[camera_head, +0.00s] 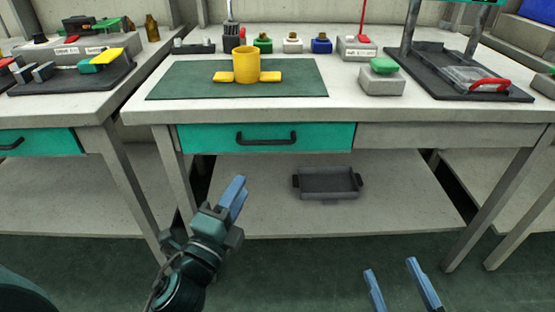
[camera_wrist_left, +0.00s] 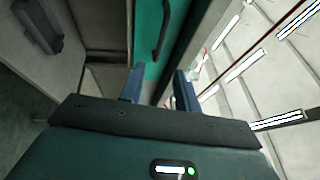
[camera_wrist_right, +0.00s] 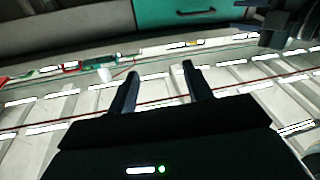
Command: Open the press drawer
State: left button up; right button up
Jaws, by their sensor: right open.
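A teal drawer (camera_head: 200,138) with a black bar handle (camera_head: 266,138) sits under the middle bench top and looks closed. My left gripper (camera_head: 236,194) is in front of and below the drawer, apart from the handle. In the left wrist view its two fingers (camera_wrist_left: 159,88) stand apart with nothing between them; the teal drawer front (camera_wrist_left: 148,30) and handle (camera_wrist_left: 164,28) show beyond. My right gripper (camera_head: 402,282) is low at the right, open and empty, away from the bench. The right wrist view also shows a teal drawer front (camera_wrist_right: 150,14) and handle (camera_wrist_right: 195,12).
The middle bench top (camera_head: 345,105) carries a yellow cup-like part (camera_head: 246,66) on a green mat (camera_head: 170,80), a green-button box (camera_head: 383,78) and a black-framed station (camera_head: 430,60). A grey tray (camera_head: 328,183) lies on the lower shelf. A second teal drawer (camera_head: 55,141) is at left.

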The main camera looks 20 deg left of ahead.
pick_arm(q)
jog(key=p, duration=0.2)
send_near(264, 148)
jog(key=w+d+r, duration=0.1)
jog(key=w+r, duration=0.2)
jog(key=w+d+r, duration=0.1)
jog(key=w+r, duration=0.1)
jog(key=shift+d+r, duration=0.25)
jog(key=shift+d, duration=0.1)
jog(key=shift+c, duration=0.4)
grip_shut()
